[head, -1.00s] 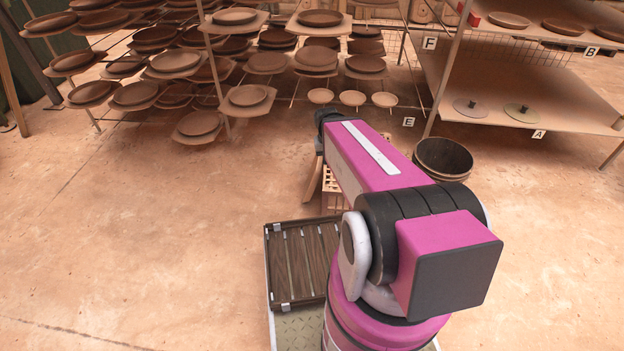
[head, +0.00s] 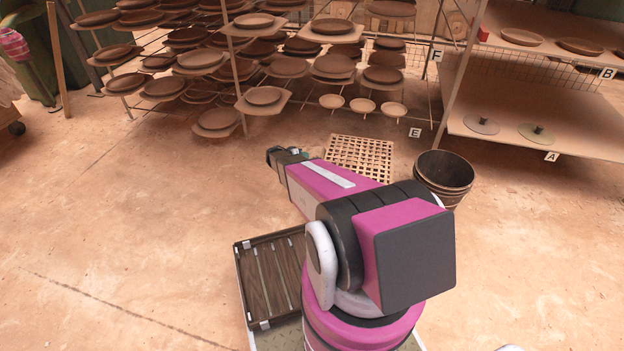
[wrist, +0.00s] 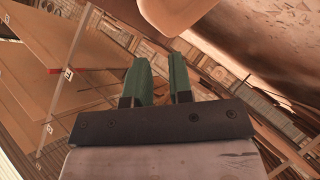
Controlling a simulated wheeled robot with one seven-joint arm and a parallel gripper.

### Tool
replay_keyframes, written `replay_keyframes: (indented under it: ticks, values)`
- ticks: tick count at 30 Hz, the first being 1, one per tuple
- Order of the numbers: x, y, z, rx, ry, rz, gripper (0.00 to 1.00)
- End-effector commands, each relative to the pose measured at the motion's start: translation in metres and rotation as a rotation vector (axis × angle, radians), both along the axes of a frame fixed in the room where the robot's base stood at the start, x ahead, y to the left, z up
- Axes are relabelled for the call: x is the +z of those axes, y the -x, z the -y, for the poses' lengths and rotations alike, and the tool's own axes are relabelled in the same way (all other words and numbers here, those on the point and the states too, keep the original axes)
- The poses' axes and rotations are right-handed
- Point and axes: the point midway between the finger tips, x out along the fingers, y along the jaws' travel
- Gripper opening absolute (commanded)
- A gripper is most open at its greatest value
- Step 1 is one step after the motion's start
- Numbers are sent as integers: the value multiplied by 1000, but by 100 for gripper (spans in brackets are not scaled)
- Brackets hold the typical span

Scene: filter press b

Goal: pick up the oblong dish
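Many brown dishes sit on boards on the rack (head: 240,75) in the head view. They look round or oval at this slant, and I cannot tell which one is the oblong dish. Three small pale dishes (head: 362,105) sit low at the rack's right end, by label E. My gripper (head: 274,155) is in front of the rack, above the floor and apart from the dishes. In the wrist view its two green fingers (wrist: 162,68) stand apart with nothing between them. A pale rounded shape (wrist: 175,14) shows beyond the fingertips; I cannot tell what it is.
Shelves at right hold dishes above and two knobbed discs (head: 482,125) below. A slatted wooden tray (head: 256,292) sits beside my arm's base. The floor at left is clear.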

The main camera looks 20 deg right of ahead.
Motion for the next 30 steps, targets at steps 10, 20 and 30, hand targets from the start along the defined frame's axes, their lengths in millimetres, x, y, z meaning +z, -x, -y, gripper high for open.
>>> replay_keyframes:
  ticks: [10, 20, 30]
  values:
    - [-19, -11, 39, -1, -1, -1, 20]
    - [-33, -19, 67, -3, -2, -2, 20]
    - [-43, -23, 87, 0, -2, -2, 20]
